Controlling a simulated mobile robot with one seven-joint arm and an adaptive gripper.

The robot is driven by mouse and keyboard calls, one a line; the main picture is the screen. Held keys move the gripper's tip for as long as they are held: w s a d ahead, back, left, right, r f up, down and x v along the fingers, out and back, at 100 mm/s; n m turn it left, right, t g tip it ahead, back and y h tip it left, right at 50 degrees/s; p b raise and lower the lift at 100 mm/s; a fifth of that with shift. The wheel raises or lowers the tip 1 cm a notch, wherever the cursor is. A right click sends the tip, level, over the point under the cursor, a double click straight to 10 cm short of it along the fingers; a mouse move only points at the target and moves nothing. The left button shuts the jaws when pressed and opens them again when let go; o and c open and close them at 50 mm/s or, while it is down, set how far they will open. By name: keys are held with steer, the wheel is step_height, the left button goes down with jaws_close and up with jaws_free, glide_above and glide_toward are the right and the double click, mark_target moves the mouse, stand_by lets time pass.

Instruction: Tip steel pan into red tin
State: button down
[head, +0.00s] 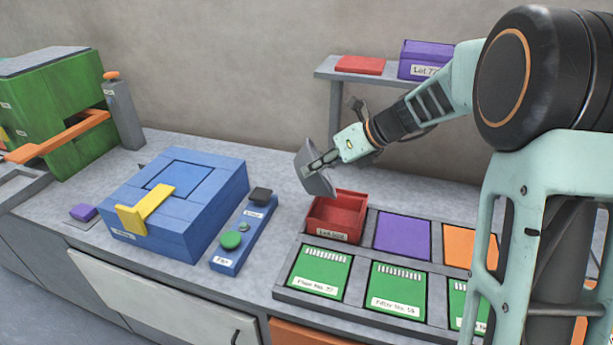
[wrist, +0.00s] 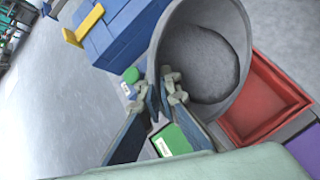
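The steel pan (head: 316,180) is a grey vessel held tilted above the counter, just up and left of the red tin. In the wrist view the pan (wrist: 222,28) shows its round mouth, with a darker grey patch inside; I cannot tell whether that is powder or bare bottom. My gripper (head: 332,156) is shut on the pan's near edge or handle, with its fingers (wrist: 163,92) close together there. The red tin (head: 337,217) is an open square box in the tray. In the wrist view the tin (wrist: 262,95) lies right of the pan, and its visible floor looks bare.
A grey tray (head: 362,300) holds the tin, purple and orange squares and green filter cards (head: 320,272). A blue box (head: 172,205) with a yellow lever and a blue button panel (head: 240,235) stand left. A shelf (head: 325,72) is behind.

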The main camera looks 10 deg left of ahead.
steer(key=d+y, duration=0.1)
steer(key=w+d+m+y+b, duration=0.1)
steer(key=d+y, duration=0.1)
steer(key=shift+d+f, duration=0.15)
steer(key=shift+d, duration=0.15)
steer(key=shift+w+d+f+m+y+p, duration=0.15)
steer(key=shift+w+d+m+y, duration=0.1)
steer(key=shift+d+y, duration=0.6)
steer(key=shift+w+d+f+m+y+p, duration=0.1)
steer(key=shift+w+d+m+y, duration=0.1)
steer(key=shift+d+y, duration=0.6)
steer(key=shift+w+d+f+m+y+p, duration=0.15)
steer(key=shift+d+m+y, duration=0.1)
steer(key=shift+d+y, duration=0.6)
steer(key=shift+r, duration=0.1)
steer(key=s+d+r+p, duration=0.1)
steer(key=s+r+p, duration=0.2)
steer(key=s, duration=0.3)
steer(key=s+d+r+p, duration=0.1)
steer(key=s+r+p, duration=0.2)
steer(key=s+p, duration=0.2)
steer(key=shift+s+d, duration=0.35)
steer(key=shift+s, duration=0.55)
